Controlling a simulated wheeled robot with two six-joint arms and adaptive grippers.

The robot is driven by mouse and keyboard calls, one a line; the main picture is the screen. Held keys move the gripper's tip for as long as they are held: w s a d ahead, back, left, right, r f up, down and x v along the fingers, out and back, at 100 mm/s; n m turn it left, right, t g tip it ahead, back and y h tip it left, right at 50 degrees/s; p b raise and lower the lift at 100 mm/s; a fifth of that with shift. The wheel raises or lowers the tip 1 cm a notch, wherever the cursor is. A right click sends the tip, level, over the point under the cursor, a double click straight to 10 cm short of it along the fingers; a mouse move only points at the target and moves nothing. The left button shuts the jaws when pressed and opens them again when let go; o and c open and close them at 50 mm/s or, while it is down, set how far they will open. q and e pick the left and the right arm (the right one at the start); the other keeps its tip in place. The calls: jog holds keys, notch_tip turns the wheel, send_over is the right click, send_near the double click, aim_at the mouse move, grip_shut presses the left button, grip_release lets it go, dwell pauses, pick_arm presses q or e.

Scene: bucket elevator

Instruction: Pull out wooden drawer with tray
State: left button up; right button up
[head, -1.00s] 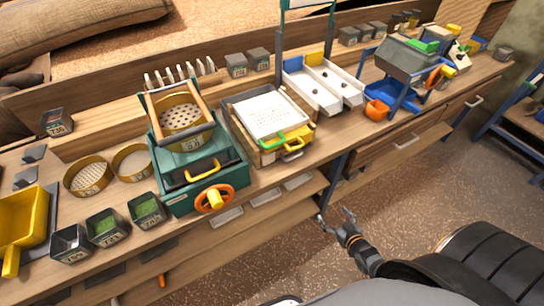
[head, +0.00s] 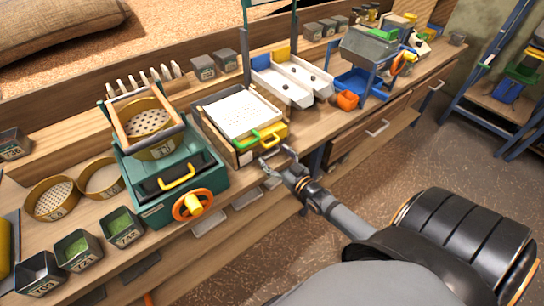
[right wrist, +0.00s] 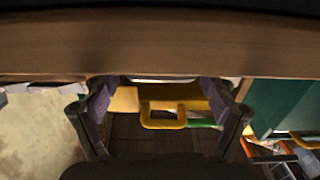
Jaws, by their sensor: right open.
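The wooden drawer (head: 207,124) is a box on the bench that holds a white perforated tray (head: 242,112). At its front is a yellow part (head: 275,132) with a yellow handle and a green handle (head: 250,140). In the right wrist view, which is upside down, the yellow handle (right wrist: 163,123) lies between the fingers, with a pale metal bar (right wrist: 160,79) beside the yellow part. My right gripper (head: 279,161) is open and empty, just in front of the drawer's front. It also shows in the right wrist view (right wrist: 163,108). Whether it touches anything cannot be told. My left gripper is not in view.
A green sieve machine (head: 172,170) with an orange wheel (head: 193,205) stands close left of the drawer. A white two-channel tray (head: 292,82) stands behind it to the right. The floor in front is clear.

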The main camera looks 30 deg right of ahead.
jog(key=shift+w, duration=0.65)
